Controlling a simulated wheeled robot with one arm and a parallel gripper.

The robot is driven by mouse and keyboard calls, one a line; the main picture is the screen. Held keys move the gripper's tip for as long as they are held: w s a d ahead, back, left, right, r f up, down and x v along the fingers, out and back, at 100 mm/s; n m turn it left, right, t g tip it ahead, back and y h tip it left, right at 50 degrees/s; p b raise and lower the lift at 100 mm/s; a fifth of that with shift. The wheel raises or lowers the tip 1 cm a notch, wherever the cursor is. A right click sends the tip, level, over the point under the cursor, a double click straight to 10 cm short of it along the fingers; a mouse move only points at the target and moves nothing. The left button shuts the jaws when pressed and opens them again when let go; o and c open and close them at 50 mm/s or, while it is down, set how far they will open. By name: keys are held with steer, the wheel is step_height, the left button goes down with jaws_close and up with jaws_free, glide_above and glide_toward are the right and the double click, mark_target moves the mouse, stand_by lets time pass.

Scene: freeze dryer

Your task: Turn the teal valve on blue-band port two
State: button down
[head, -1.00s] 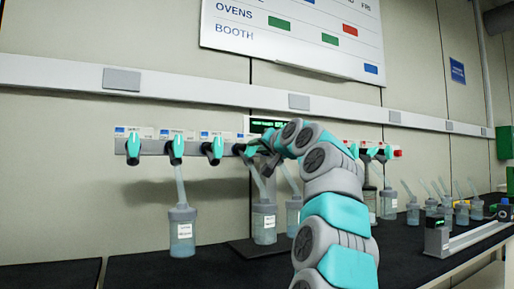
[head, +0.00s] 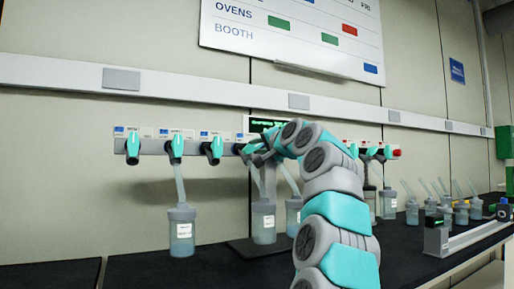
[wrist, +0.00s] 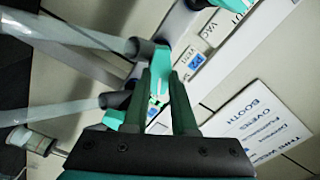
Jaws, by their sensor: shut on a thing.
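A row of teal valves runs along the wall manifold (head: 150,146), with blue-marked labels above the left ones. The second valve from the left (head: 176,146) hangs handle-down with a tube running to a bottle. My gripper (head: 262,150) is at the fourth valve from the left (head: 243,149), partly hidden by my arm. In the wrist view my gripper (wrist: 169,78) has its two dark fingers closed around a teal valve handle (wrist: 162,62).
Bottles with tubes stand below the valves, including one at left (head: 181,232) and one near my arm (head: 263,222). A small dark screen (head: 262,125) is behind my wrist. A rail device (head: 437,237) lies at right. The black bench is clear at front left.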

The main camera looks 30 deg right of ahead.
steer(key=shift+d, duration=0.1)
steer(key=c, duration=0.7)
jaws_free()
steer(key=shift+s, duration=0.1)
steer(key=s+b, duration=0.2)
steer(key=s, duration=0.5)
steer(key=shift+s+d, duration=0.1)
steer(key=shift+s, duration=0.25)
steer(key=shift+s, duration=0.1)
